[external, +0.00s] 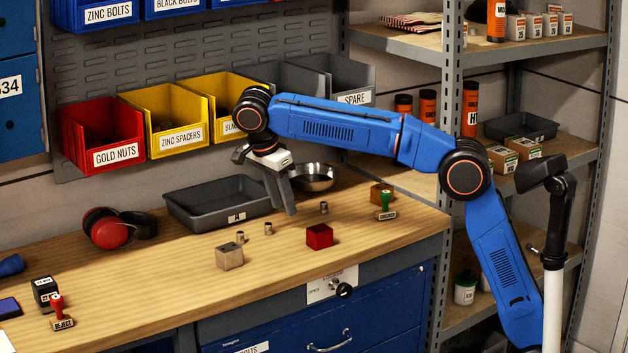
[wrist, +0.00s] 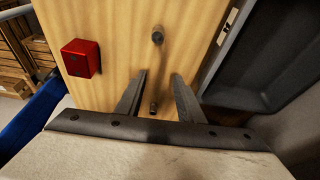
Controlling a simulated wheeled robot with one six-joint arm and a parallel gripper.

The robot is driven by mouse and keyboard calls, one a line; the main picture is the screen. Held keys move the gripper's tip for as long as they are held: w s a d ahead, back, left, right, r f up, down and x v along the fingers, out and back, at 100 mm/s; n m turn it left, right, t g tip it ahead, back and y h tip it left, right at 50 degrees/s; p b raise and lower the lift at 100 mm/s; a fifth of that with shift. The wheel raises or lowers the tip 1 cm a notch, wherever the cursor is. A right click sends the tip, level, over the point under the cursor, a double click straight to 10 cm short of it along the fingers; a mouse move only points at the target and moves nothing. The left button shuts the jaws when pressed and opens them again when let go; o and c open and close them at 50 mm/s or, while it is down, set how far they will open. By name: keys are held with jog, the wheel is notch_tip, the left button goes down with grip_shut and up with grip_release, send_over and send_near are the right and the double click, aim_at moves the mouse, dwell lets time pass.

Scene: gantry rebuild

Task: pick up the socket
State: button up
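Small grey metal cylinders that look like sockets stand on the wooden bench. I cannot tell which is the socket meant. In the wrist view my gripper (wrist: 160,78) is open and empty, its two fingers apart. One cylinder (wrist: 153,107) shows in the gap between the fingers, apparently below them. Another cylinder (wrist: 157,36) stands upright beyond the fingertips.
A red block (external: 319,237) sits in front, also in the wrist view (wrist: 80,58). A dark tray (external: 182,215) and metal bowl (external: 311,180) stand behind. A wooden block (external: 229,258) and a green-handled stamp (external: 386,205) are nearby. The bench front is mostly clear.

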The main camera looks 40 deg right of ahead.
send_near(326, 211)
jog(key=a+f, duration=0.1)
jog(key=w+a+f, duration=0.1)
jog(key=f, duration=0.1)
jog(key=shift+f, duration=0.1)
jog(key=d, duration=0.3)
jog(key=shift+d, duration=0.3)
jog(key=shift+x, duration=1.05)
jog(key=shift+f, duration=0.45)
grip_shut()
